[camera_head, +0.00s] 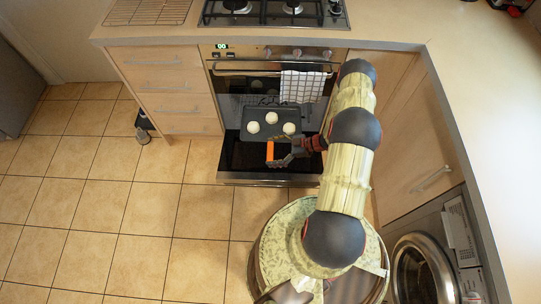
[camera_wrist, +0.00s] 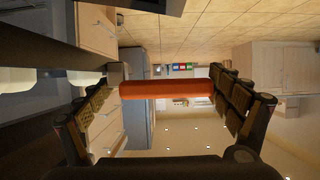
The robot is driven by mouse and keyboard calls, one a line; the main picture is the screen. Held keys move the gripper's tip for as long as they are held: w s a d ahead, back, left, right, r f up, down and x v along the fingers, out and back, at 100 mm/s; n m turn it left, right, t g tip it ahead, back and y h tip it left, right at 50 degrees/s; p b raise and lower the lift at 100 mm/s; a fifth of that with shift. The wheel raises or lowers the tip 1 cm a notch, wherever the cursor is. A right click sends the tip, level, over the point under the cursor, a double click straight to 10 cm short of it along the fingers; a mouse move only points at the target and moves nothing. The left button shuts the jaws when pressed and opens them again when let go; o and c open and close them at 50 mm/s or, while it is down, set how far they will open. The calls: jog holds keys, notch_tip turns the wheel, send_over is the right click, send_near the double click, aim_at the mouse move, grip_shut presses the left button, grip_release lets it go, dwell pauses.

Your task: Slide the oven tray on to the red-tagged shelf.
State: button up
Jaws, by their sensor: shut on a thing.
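The oven tray (camera_head: 262,137) is dark and flat, with several pale round buns on it. It is at the mouth of the oven (camera_head: 228,105), above a dark lowered panel (camera_head: 232,155). An orange handle (camera_head: 270,152) stands at the tray's front edge; it also shows in the wrist view (camera_wrist: 165,89). My gripper (camera_head: 278,155) is shut on this orange handle, with one finger at each end of it in the wrist view. Pale buns show at the left there. I cannot make out a red tag or the shelves inside the oven.
A checked towel (camera_head: 302,86) hangs from the rail at the oven's right. A counter with a hob (camera_head: 275,12) lies above. Drawers (camera_head: 165,85) stand left, cupboards (camera_head: 400,120) and a washing machine (camera_head: 420,265) right.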

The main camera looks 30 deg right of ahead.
aim_at(271, 145)
jog(key=shift+w+d, duration=0.15)
jog(key=shift+w, duration=0.1)
jog(key=shift+s+d+f+b, duration=0.1)
jog(key=shift+f+b, duration=0.05)
jog(key=shift+b, duration=0.25)
dwell(0.4)
jog(key=shift+w+d, duration=0.15)
jog(key=shift+w, duration=0.1)
jog(key=shift+w+d, duration=0.1)
jog(key=shift+w, duration=0.05)
jog(key=shift+w+b, duration=0.1)
jog(key=shift+b, duration=0.2)
jog(key=shift+w+d+b, duration=0.4)
jog(key=shift+w+d, duration=0.05)
jog(key=shift+w, duration=0.15)
jog(key=shift+w+d, duration=0.1)
